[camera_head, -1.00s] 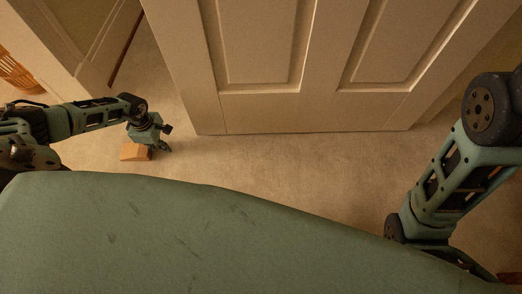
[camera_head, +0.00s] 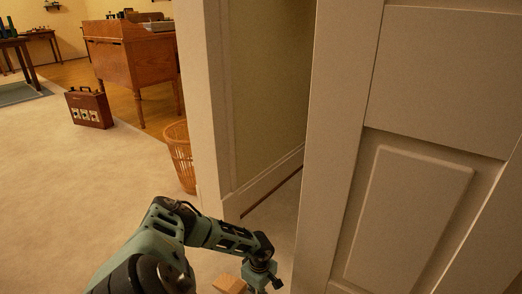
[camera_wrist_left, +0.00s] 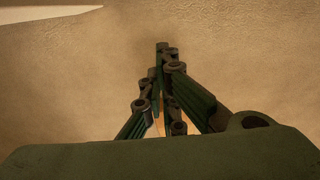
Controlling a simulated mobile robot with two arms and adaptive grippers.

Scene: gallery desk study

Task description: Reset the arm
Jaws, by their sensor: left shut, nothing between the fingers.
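My left arm comes in from the bottom of the head view. Its gripper (camera_head: 264,288) points down near the floor at the bottom edge, with the fingertips mostly cut off. In the left wrist view the left gripper (camera_wrist_left: 162,58) is shut and empty above the beige carpet. A light wooden block (camera_head: 229,284) lies on the floor just left of the gripper in the head view. A sliver of orange shows behind the fingers in the left wrist view, mostly hidden. My right gripper is not in view.
A white panelled door (camera_head: 408,215) stands close on the right, beside a white door frame (camera_head: 207,110). A wicker basket (camera_head: 180,155) stands left of the frame. A brown case (camera_head: 89,107) and a wooden desk (camera_head: 130,60) are farther back. Carpet at left is clear.

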